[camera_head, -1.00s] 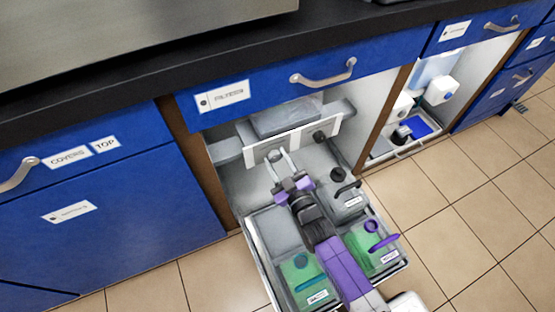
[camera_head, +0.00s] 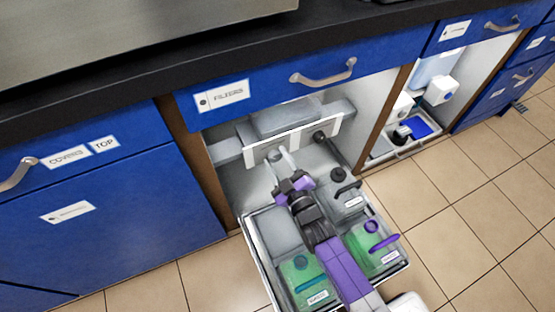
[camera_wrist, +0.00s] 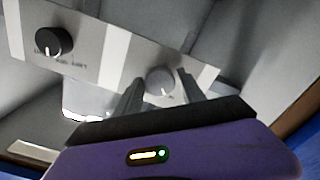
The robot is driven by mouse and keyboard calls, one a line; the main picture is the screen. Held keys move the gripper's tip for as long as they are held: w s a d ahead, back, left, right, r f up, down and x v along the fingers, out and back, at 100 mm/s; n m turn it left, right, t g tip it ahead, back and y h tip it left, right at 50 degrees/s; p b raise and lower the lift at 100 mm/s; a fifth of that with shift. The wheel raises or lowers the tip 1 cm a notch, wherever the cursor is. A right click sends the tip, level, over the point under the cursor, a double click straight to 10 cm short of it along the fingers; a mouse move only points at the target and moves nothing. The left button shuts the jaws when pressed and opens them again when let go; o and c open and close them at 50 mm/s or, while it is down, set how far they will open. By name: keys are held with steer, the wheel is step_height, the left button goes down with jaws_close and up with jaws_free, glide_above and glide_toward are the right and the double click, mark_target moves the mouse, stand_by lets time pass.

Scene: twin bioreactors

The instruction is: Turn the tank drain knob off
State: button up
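A pale panel (camera_head: 297,138) inside the open cabinet bears two knobs. The dark knob (camera_head: 319,136) is on its right in the head view and shows at upper left in the wrist view (camera_wrist: 54,41), with a white pointer mark. The light grey knob (camera_wrist: 160,80) is at the panel's other end. My gripper (camera_head: 280,160) reaches to the panel by this grey knob. In the wrist view its two fingers (camera_wrist: 160,92) are apart, one on each side of the grey knob, with gaps visible. Contact cannot be seen. The panel lettering is too blurred to read, so which knob is the tank drain is unclear.
Below my arm a pulled-out tray (camera_head: 256,262) holds green-filled containers (camera_head: 304,283) and a grey container with a black cap (camera_head: 347,197). A blue drawer (camera_head: 270,88) overhangs the panel. A brown divider (camera_head: 384,119) stands at right.

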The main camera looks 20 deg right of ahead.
steer(key=shift+o, duration=0.9)
steer(key=s+p, duration=0.2)
steer(key=s, duration=0.6)
steer(key=shift+w, duration=0.1)
